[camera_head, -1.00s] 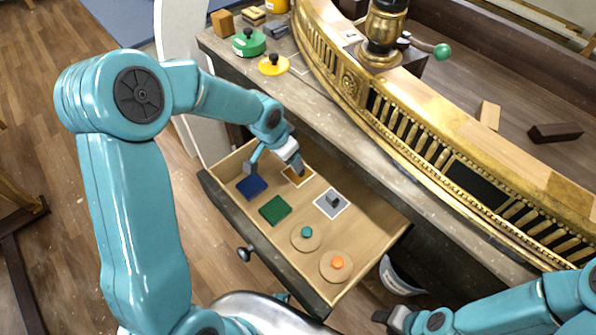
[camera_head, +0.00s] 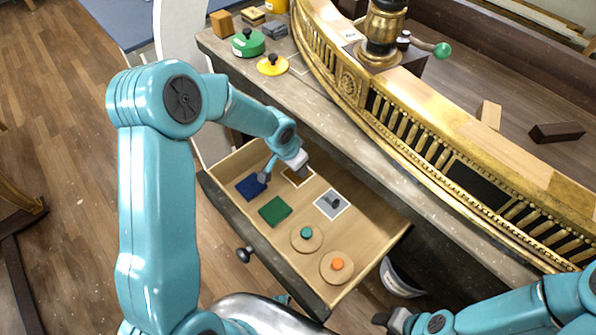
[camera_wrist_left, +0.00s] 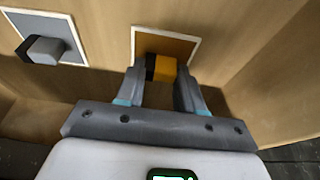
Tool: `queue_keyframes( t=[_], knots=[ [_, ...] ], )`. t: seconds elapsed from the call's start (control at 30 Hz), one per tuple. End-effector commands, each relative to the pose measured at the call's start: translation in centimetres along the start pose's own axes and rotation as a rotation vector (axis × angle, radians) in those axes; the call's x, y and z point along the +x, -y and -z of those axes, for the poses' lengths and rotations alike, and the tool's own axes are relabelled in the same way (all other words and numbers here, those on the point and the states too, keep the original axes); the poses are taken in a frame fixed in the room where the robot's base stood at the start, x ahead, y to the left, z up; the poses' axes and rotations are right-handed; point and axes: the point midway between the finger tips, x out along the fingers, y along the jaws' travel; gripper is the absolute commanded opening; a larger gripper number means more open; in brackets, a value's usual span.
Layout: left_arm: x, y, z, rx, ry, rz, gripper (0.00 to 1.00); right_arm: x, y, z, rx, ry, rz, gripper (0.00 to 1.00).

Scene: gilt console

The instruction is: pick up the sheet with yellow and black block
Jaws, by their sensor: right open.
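The sheet (camera_head: 296,179) is orange-brown with a pale border and lies in the open drawer, partly behind my left gripper (camera_head: 283,171). In the left wrist view the sheet (camera_wrist_left: 181,46) is ahead of the fingers. Its yellow and black block (camera_wrist_left: 161,67) stands on its near part, black on the left and yellow on the right. My left gripper (camera_wrist_left: 160,80) is open, with one finger on each side of the block; contact cannot be told. My right gripper (camera_head: 383,320) is open near the bottom edge, away from the drawer.
The drawer (camera_head: 385,240) also holds a grey sheet with a block (camera_head: 331,203), a blue square (camera_head: 250,188), a green square (camera_head: 275,210) and two round discs with teal (camera_head: 306,233) and orange (camera_head: 337,265) knobs. The console edge (camera_head: 330,130) runs behind it.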

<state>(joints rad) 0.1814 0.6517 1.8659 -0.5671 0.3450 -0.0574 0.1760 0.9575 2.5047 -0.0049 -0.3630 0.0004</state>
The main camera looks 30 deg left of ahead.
Motion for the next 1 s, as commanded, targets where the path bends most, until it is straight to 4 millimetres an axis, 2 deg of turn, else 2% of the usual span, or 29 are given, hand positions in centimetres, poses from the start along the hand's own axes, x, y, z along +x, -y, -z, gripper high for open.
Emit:
queue_keyframes(
  t=[0.37,0.57,0.8,1.0],
  knots=[
    [-0.6,0.0,0.2,0.001,0.001,0.001,0.09,-0.1,0.0,0.0,0.000,0.000,0.000,0.43],
    [-3.1,0.0,1.0,0.000,-0.002,0.002,0.09,-0.5,0.2,0.0,0.000,0.000,0.000,0.43],
    [-7.0,0.0,2.2,0.001,-0.002,0.001,0.09,-0.8,0.3,0.0,0.000,0.000,0.000,0.43],
    [-7.3,-3.5,-0.9,0.006,0.001,-0.001,0.09,0.7,-0.3,0.0,0.000,0.000,0.000,0.43]
  ],
)
